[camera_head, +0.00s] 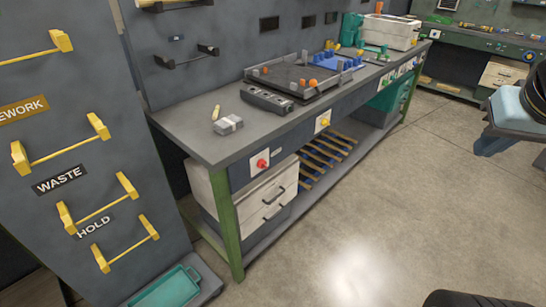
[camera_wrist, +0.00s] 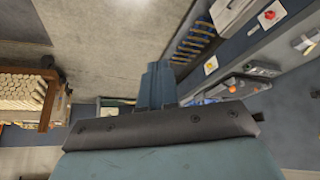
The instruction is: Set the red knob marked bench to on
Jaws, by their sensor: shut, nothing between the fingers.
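A red knob (camera_head: 262,163) sits on a white square plate on the front of the grey workbench (camera_head: 185,125), near its left end. A small pale label (camera_head: 277,152) is beside it, too small to read. A red knob on a white plate also shows at the top right of the wrist view (camera_wrist: 270,15). Which way the knob is turned cannot be told. My gripper (camera_wrist: 157,68) is shut and empty in the wrist view, its blue fingers together and apart from the knob. In the head view, my arm is at the right edge, well away from the knob.
A yellow knob (camera_head: 323,121) is farther along the bench front. White drawers (camera_head: 270,198) stand under the bench. A panel with yellow handles (camera_head: 75,148) is at left, above a teal tray (camera_head: 165,291). The concrete floor (camera_head: 390,190) before the bench is clear.

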